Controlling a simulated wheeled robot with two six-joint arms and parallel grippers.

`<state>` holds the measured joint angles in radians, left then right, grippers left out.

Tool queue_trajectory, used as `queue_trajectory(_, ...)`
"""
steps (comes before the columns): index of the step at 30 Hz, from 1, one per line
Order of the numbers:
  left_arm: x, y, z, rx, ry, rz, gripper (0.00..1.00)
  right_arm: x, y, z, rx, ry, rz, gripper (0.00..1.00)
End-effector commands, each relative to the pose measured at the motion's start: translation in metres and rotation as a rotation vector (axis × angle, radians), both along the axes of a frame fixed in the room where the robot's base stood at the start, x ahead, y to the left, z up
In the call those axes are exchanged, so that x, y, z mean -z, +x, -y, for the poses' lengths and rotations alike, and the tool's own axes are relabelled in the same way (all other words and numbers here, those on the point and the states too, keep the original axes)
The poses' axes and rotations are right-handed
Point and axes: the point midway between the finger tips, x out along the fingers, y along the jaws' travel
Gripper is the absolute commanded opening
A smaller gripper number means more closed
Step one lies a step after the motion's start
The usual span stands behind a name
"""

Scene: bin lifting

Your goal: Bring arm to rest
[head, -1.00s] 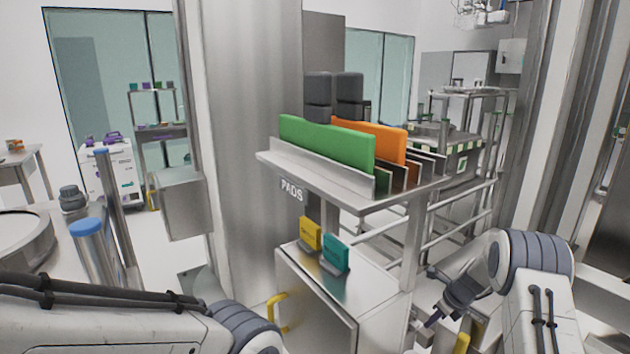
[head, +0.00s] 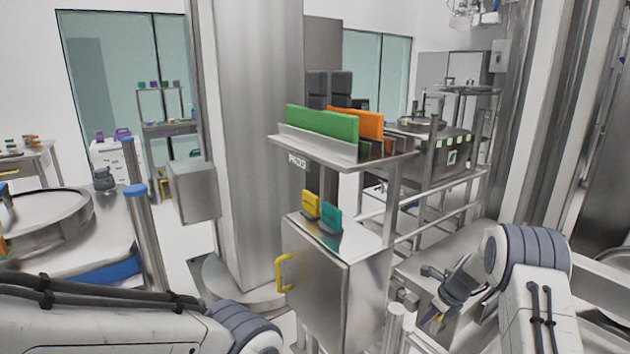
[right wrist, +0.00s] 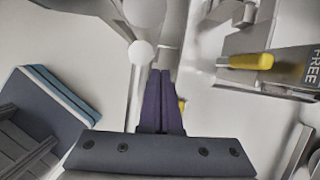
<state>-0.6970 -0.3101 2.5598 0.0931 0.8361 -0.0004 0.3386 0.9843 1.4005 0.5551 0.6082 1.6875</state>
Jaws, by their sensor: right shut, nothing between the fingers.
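My right arm bends at the lower right of the head view, and its gripper (head: 430,318) points down and to the left. In the right wrist view its two dark purple fingers (right wrist: 160,100) lie together with nothing between them. My left arm crosses the lower left of the head view, but its gripper is out of the picture.
A steel cabinet (head: 318,285) with a yellow handle (head: 284,273) stands ahead. Above it a shelf (head: 375,162) carries a green pad (head: 322,124) and an orange pad (head: 365,124). Blue-capped posts (head: 148,235) stand at left. The right wrist view shows a yellow handle (right wrist: 250,62).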

Motion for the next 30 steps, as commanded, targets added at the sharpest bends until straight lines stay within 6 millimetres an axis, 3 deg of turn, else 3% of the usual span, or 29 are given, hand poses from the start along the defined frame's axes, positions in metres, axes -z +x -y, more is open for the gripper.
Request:
queue_trajectory(8,0.009,0.000,0.000,0.000,0.000,0.000,0.50,-0.018,-0.009,-0.044,-0.209,-0.046,0.016,0.00)
queue_trajectory(17,0.026,0.000,0.000,0.000,0.001,-0.001,0.50,-0.056,-0.046,-0.133,-0.676,-0.143,0.065,0.00)
queue_trajectory(20,0.036,0.000,0.000,0.000,0.001,-0.001,0.50,-0.074,-0.077,-0.176,-0.931,-0.191,0.097,0.00)
queue_trajectory(23,0.049,0.000,0.000,0.000,0.001,-0.001,0.50,-0.091,-0.129,-0.224,-1.282,-0.253,0.145,0.00)
queue_trajectory(24,0.054,0.000,0.000,0.000,0.001,-0.001,0.50,-0.097,-0.154,-0.241,-1.438,-0.279,0.168,0.00)
queue_trajectory(27,0.066,0.000,0.000,0.000,0.001,-0.001,0.50,-0.107,-0.219,-0.270,-1.815,-0.337,0.228,0.00)
queue_trajectory(30,0.075,0.000,0.000,0.000,0.001,-0.001,0.50,-0.110,-0.274,-0.282,-2.122,-0.378,0.281,0.00)
